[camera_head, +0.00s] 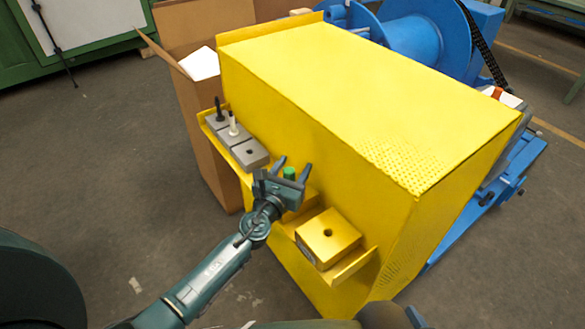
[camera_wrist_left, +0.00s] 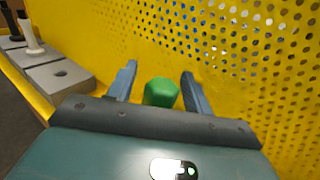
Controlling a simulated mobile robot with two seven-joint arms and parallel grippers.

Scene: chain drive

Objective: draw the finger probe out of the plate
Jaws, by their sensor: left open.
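A green-topped piece (camera_head: 290,173), which looks like the finger probe's handle, stands at the yellow ledge on the side of the guard. It also shows in the left wrist view (camera_wrist_left: 161,92). My left gripper (camera_head: 293,166) is open, with one finger on each side of the green top and visible gaps between. In the left wrist view the gripper (camera_wrist_left: 159,72) hides the lower part of the green piece and whatever plate it stands in. My right gripper is not in view.
The big yellow guard (camera_head: 350,90) rises right behind the ledge. Several grey blocks (camera_head: 249,155) sit left of the gripper, with a black peg (camera_head: 218,107) and a white peg (camera_head: 233,125) upright. A yellow block with a hole (camera_head: 328,238) sits to the right. A cardboard box (camera_head: 195,120) stands left.

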